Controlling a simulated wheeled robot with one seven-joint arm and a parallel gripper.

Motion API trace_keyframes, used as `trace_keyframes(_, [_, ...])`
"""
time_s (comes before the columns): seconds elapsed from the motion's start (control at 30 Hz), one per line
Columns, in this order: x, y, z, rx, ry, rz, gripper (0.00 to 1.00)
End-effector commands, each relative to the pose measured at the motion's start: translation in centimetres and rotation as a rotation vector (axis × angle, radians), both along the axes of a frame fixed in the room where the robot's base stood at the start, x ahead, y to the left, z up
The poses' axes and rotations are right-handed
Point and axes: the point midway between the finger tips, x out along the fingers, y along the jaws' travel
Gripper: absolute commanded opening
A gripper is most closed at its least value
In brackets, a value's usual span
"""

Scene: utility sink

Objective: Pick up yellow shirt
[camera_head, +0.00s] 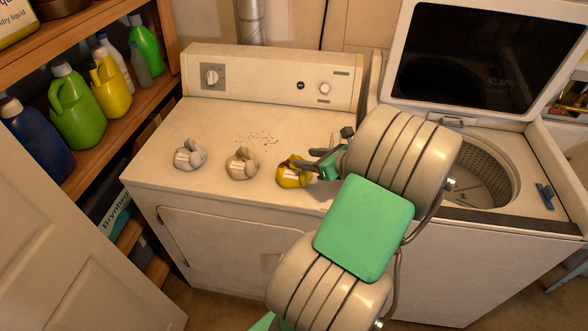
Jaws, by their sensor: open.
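The yellow shirt (290,176) is a small crumpled bundle with a pale band, lying on the white dryer top (215,125) near its front edge. My gripper (315,168) is open at the shirt's right side, with its fingers pointing left towards it. From this view I cannot tell whether the fingers touch the shirt or how far they reach around it. My arm hides the dryer top to the right of the shirt.
Two pale crumpled bundles, one left (189,155) and one nearer (242,163), lie left of the shirt. An open washer (490,218) stands to the right with its lid (480,55) raised. Shelves with several bottles (77,106) are at left.

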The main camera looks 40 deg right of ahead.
Motion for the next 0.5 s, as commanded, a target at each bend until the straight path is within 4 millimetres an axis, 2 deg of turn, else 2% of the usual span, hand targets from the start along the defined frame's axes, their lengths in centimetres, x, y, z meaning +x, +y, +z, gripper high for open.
trace_keyframes(0.23, [3.6, 0.5, -2.0, 0.0, 0.002, 0.004, 0.49])
trace_keyframes(0.5, [4.0, 0.4, -2.3, -0.003, 0.002, 0.001, 0.48])
